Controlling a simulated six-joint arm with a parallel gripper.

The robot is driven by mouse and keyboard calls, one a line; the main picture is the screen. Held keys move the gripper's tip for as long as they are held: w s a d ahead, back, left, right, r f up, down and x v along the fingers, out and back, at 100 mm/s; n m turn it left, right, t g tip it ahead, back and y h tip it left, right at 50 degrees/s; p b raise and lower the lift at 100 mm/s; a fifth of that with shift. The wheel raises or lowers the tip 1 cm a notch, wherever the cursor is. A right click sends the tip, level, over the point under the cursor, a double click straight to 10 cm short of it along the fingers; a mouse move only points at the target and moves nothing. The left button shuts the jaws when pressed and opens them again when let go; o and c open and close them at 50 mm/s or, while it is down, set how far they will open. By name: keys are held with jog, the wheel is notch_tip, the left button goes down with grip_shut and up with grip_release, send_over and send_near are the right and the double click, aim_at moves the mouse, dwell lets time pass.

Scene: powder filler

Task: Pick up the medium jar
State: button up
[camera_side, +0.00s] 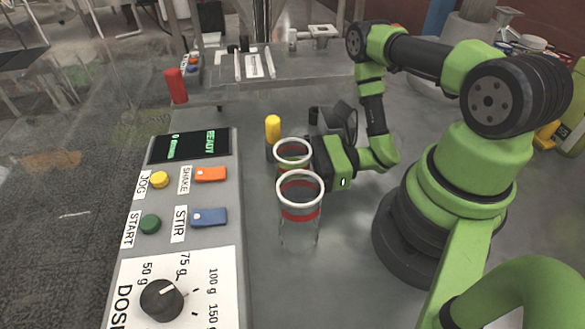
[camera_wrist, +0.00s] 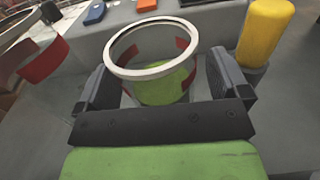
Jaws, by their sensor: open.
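Two clear jars with white rims and red bands stand side by side on the grey table. The far jar (camera_side: 291,161), likely the medium one, is between my fingers in the wrist view (camera_wrist: 158,72); a green area shows through its glass. The nearer jar (camera_side: 300,225) looks taller and shows partly at the left edge of the wrist view (camera_wrist: 38,64). My gripper (camera_side: 317,150) is open, with one dark finger on each side of the far jar, as the wrist view shows (camera_wrist: 163,88). Whether the fingers touch the glass cannot be told.
A yellow-topped post (camera_side: 273,129) stands close behind the far jar, near my right finger in the wrist view (camera_wrist: 262,32). A control panel (camera_side: 226,250) with buttons and a dial lies to the left. A red-topped post (camera_side: 176,85) stands beyond it.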

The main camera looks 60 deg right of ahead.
jog(key=c, duration=1.1)
jog(key=shift+o, duration=0.2)
